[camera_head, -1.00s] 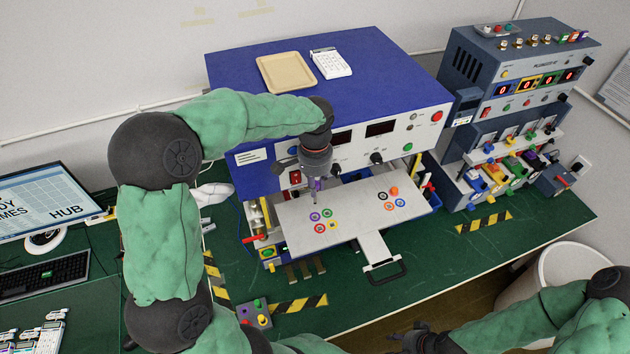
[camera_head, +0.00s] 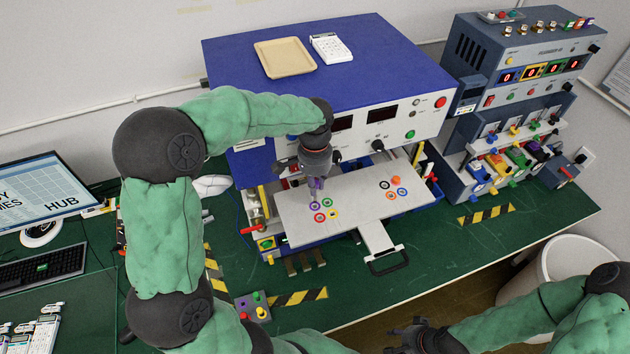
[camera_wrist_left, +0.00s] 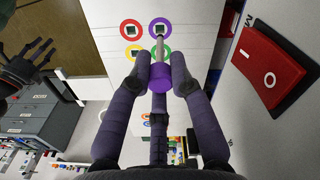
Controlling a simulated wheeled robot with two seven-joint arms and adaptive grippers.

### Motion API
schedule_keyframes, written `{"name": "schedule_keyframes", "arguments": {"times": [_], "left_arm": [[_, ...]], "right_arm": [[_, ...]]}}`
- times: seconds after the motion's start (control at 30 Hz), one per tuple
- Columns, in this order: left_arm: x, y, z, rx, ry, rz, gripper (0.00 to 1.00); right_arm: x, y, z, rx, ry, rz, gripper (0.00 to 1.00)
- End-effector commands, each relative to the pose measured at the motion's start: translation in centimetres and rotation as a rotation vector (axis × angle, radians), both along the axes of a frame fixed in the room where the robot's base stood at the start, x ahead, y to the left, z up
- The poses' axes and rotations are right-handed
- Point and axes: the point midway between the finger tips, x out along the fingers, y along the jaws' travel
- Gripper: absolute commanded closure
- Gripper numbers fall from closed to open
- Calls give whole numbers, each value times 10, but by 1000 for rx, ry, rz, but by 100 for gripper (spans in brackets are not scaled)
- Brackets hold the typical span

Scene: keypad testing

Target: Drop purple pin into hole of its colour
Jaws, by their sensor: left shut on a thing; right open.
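My left gripper (camera_head: 316,183) is shut on the purple pin (camera_wrist_left: 160,76), its purple head between the fingertips in the left wrist view. The pin's thin metal shaft points at the purple ring (camera_wrist_left: 160,25) on the white plate, its end close to the dark hole there. I cannot tell whether the tip is in the hole or just above it. In the head view the gripper stands over the plate's left ring group, next to the purple ring (camera_head: 315,205). My right gripper (camera_head: 420,335) is open and empty at the bottom edge, away from the plate.
Red (camera_wrist_left: 131,28), yellow (camera_wrist_left: 134,51) and green (camera_wrist_left: 165,50) rings surround the purple one closely. An orange peg (camera_head: 395,180) stands in the plate's right ring group. The blue machine (camera_head: 380,60) rises behind the plate (camera_head: 355,205). A red switch (camera_wrist_left: 268,62) is near the left gripper.

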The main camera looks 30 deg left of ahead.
Motion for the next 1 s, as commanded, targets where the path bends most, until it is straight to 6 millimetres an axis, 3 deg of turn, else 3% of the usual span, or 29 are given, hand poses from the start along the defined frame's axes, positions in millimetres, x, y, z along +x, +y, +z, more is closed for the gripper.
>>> {"name": "schedule_keyframes", "arguments": {"times": [0.2, 1.0], "left_arm": [[0, 0, -11, 0, 0, 0, 100], [0, 0, -10, 0, -1, 0, 100]], "right_arm": [[0, 0, -8, 0, 0, 0, 55], [0, 0, -7, 0, 0, 0, 55]]}}
